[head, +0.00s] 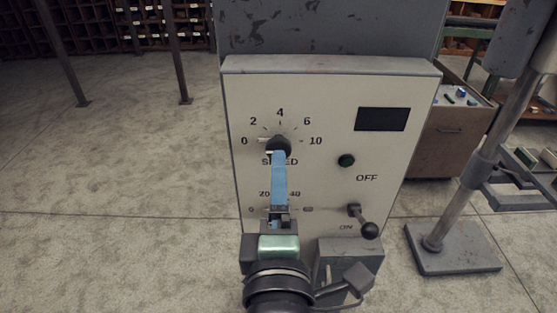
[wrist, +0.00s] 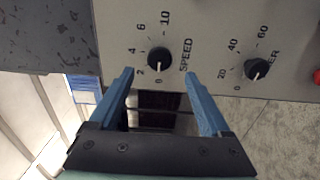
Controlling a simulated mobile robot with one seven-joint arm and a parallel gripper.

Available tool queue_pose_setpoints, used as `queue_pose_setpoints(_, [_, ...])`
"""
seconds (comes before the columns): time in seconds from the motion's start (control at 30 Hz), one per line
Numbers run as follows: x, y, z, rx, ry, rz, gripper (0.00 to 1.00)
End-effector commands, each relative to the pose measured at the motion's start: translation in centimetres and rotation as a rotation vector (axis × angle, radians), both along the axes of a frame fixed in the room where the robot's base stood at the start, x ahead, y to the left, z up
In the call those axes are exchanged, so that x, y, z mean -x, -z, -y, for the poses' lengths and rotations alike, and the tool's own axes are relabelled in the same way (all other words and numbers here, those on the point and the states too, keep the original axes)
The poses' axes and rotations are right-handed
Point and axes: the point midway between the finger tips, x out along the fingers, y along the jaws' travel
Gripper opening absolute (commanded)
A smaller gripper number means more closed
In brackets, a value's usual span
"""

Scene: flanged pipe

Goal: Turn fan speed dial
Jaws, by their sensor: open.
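The speed dial is a round black knob (head: 279,146) on the upper left of a cream control panel, with a scale from 0 to 10. In the head view its pale pointer mark lies to the left, near 0. The dial also shows in the wrist view (wrist: 159,59), just beyond and between my fingertips. My gripper (head: 278,156) is open, its blue fingers pointing at the panel. In the wrist view the gripper (wrist: 160,76) has nothing between its fingers, and the fingertips look apart from the dial. In the head view my gripper hides most of the lower dial.
A second black dial (wrist: 256,68) sits beside the speed dial. A grey metal stand (head: 455,255) is to the right.

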Motion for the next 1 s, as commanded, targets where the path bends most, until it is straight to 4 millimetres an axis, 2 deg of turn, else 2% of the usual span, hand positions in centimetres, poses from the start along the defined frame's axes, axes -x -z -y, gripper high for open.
queue_pose_setpoints(0.03, [-1.1, -0.5, 0.0, 0.000, 0.000, -0.002, 0.81])
queue_pose_setpoints(0.2, [-4.0, -0.4, 0.0, 0.000, 0.000, -0.003, 0.81])
queue_pose_setpoints(0.4, [-6.2, -0.3, 0.0, -0.001, 0.000, -0.002, 0.81])
queue_pose_setpoints(0.57, [-6.9, -0.2, 0.0, -0.001, 0.000, -0.002, 0.81])
queue_pose_setpoints(0.83, [-7.0, -0.1, 0.0, -0.001, 0.000, -0.002, 0.81])
queue_pose_setpoints(0.87, [-7.0, -0.1, 0.0, -0.001, 0.000, -0.002, 0.78])
queue_pose_setpoints(1.0, [-7.0, -0.1, 0.0, -0.001, 0.000, -0.002, 0.53])
